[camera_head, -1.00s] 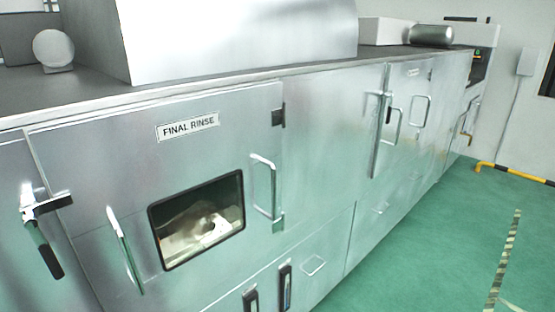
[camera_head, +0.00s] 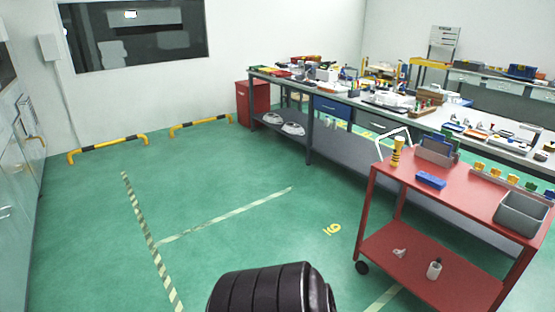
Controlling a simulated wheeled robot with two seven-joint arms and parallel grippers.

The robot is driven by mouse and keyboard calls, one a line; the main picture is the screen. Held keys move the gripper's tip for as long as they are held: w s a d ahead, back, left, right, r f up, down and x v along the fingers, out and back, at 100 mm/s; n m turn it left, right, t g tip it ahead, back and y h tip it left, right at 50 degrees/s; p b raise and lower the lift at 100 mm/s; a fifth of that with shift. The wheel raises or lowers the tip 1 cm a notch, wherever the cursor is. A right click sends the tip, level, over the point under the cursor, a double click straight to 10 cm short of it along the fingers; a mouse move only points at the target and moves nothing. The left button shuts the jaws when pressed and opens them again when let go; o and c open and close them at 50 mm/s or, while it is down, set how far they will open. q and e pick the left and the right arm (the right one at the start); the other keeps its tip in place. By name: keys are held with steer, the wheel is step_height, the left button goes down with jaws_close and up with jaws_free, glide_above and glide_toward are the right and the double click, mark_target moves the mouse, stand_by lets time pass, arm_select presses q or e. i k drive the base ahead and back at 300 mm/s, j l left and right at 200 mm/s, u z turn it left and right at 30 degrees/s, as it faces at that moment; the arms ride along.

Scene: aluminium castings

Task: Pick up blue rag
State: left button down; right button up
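A small flat blue object (camera_head: 430,180) lies on the top of the red cart (camera_head: 400,181) at the right. It may be the blue rag, but it is too small to tell. Neither of my grippers shows in the head view. A dark ribbed rounded part at the bottom centre looks like part of my own arm.
A long workbench (camera_head: 309,145) crowded with tools stands behind the cart. A red cabinet (camera_head: 258,103) is at its far end. Yellow-black floor rails (camera_head: 107,149) run along the wall. The green floor (camera_head: 225,180) ahead is clear.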

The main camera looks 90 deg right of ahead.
mark_target(438, 184)
steer(key=z, duration=3.9)
